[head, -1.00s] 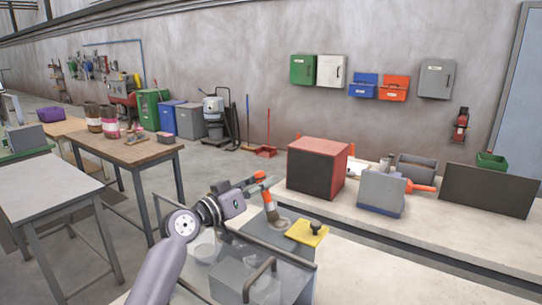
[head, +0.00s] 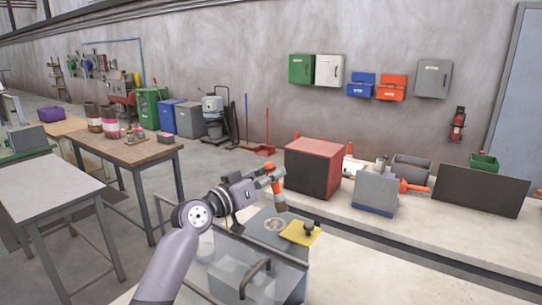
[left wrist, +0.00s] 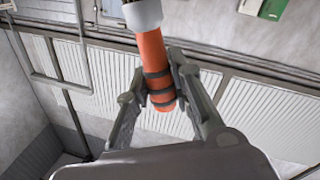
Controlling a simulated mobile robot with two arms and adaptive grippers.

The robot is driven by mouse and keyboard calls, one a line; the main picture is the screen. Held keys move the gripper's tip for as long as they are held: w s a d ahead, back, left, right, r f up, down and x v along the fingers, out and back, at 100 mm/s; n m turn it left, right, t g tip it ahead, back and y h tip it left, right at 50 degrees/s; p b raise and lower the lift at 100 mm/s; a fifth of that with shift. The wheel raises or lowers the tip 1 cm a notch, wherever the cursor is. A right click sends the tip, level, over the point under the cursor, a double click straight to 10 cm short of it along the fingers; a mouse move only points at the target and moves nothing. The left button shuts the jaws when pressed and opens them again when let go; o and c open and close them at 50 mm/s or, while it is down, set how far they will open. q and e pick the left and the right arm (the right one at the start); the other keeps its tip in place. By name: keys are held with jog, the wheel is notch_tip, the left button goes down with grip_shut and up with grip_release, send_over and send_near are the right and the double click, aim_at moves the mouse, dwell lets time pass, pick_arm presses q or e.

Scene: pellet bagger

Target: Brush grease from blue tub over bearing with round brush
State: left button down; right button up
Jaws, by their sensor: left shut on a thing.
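My left gripper (head: 268,182) is shut on the round brush (head: 276,190), which has an orange handle and a pale metal collar. In the left wrist view the gripper's fingers (left wrist: 162,88) close around the dark-banded handle (left wrist: 153,62); the bristle tip is cut off at the top. In the head view the brush points downward, above and apart from a round, ring-like part (head: 276,224), which looks like the bearing, on the grey machine top. I cannot pick out the blue tub with certainty. My right gripper is not in view.
A yellow plate with a black knob (head: 300,234) sits beside the ring. A bent handle (head: 255,275) rises from the machine's front. A red and black box (head: 313,168) and a grey panel (head: 375,193) stand on the bench behind. The bench's right front is clear.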

aim_at(272, 163)
pick_arm(q)
jog(key=shift+s+r+p, duration=0.1)
jog(key=shift+r+p, duration=0.9)
jog(key=shift+r, duration=0.8)
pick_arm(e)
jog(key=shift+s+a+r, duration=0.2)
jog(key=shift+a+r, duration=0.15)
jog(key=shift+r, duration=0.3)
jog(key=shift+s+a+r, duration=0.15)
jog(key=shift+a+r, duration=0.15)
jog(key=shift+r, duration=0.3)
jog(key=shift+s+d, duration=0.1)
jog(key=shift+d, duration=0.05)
